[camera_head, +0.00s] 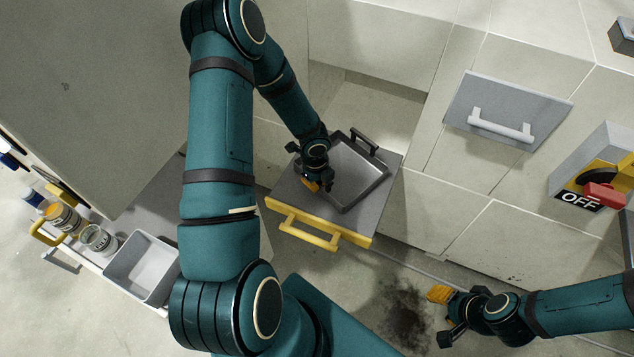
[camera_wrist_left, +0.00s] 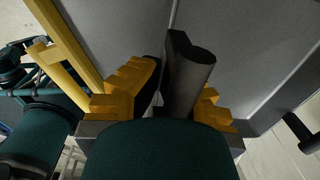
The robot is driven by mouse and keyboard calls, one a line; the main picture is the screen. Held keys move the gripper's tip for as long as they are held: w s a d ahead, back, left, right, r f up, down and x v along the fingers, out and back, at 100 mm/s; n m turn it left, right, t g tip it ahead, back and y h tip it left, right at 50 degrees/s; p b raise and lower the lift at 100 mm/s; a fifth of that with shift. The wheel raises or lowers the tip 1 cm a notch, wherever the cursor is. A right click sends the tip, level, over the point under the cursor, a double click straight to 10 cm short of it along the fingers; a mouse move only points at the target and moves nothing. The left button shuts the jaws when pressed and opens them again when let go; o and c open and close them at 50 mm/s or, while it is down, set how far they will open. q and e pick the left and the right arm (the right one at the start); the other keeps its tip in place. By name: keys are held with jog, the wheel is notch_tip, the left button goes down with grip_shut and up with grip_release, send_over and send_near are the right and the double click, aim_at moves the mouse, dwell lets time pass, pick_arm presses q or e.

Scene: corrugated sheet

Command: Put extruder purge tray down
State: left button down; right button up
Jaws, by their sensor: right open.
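The extruder purge tray (camera_head: 357,174) is a dark grey shallow tray with a black handle (camera_head: 364,142) at its far right side. It is over the grey top of a yellow-fronted drawer (camera_head: 359,234); whether it rests fully there I cannot tell. My left gripper (camera_head: 317,184) is at the tray's near-left side. In the left wrist view its orange-yellow fingers (camera_wrist_left: 170,95) are shut around a dark handle (camera_wrist_left: 191,75) of the tray. My right gripper (camera_head: 442,317) is open and empty above the floor at lower right, away from the tray.
The drawer has a yellow handle (camera_head: 308,232). A grey panel with a white handle (camera_head: 500,126) and a red switch (camera_head: 604,195) marked OFF are at the right. A grey bin (camera_head: 143,267) and several cans stand at lower left. A dark stain (camera_head: 402,316) marks the floor.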

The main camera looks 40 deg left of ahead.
pick_arm(q)
jog(key=c, duration=1.5)
grip_release()
jog(key=shift+c, duration=0.2)
jog(key=o, duration=0.4)
notch_tip(320, 180, up, 11)
jog(key=p, duration=0.4)
jog(key=s+d+f+n+h, duration=0.1)
jog(key=s+d+n, duration=0.2)
jog(key=d+n, duration=0.4)
jog(key=s+d+f+n+h, duration=0.1)
jog(key=s+d+f+n, duration=0.1)
jog(key=d+n, duration=0.5)
jog(key=s+d+f+n+t+h, duration=0.1)
jog(key=s+d+n, duration=0.3)
jog(key=d+n, duration=0.3)
jog(key=d, duration=0.3)
jog(key=shift+s+f+n+h, duration=0.3)
jog(key=shift+s+h, duration=0.1)
